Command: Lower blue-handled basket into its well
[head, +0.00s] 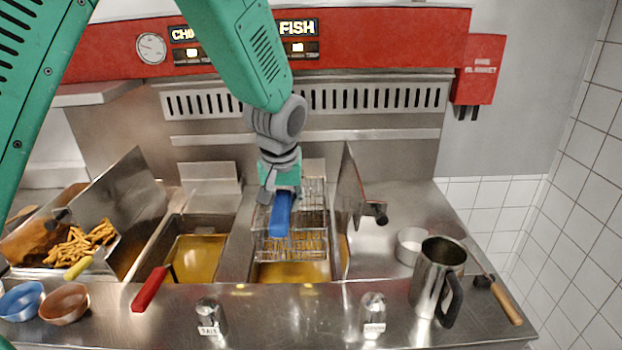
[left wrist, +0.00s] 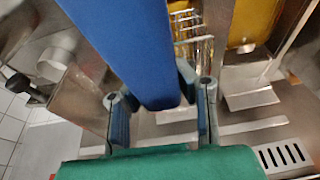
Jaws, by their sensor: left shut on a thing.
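The wire basket (head: 308,243) with the blue handle (head: 281,214) is over the right fryer well, whose yellow oil (head: 290,272) shows below and in front of it. I cannot tell whether the basket's bottom touches the oil. My left gripper (head: 279,190) is shut on the blue handle, which points toward the front. In the left wrist view the blue handle (left wrist: 135,50) runs between the fingers of the gripper (left wrist: 158,103), with part of the wire basket (left wrist: 190,28) beyond. The gripper and handle hide part of the basket. My right gripper is not in view.
The left well (head: 196,258) holds oil, with a red handle (head: 150,289) at its front. An upright metal panel (head: 349,200) stands right of the basket. A steel jug (head: 436,275), shakers (head: 373,315) and bowls (head: 64,301) stand on the counter. Fries (head: 82,243) lie at left.

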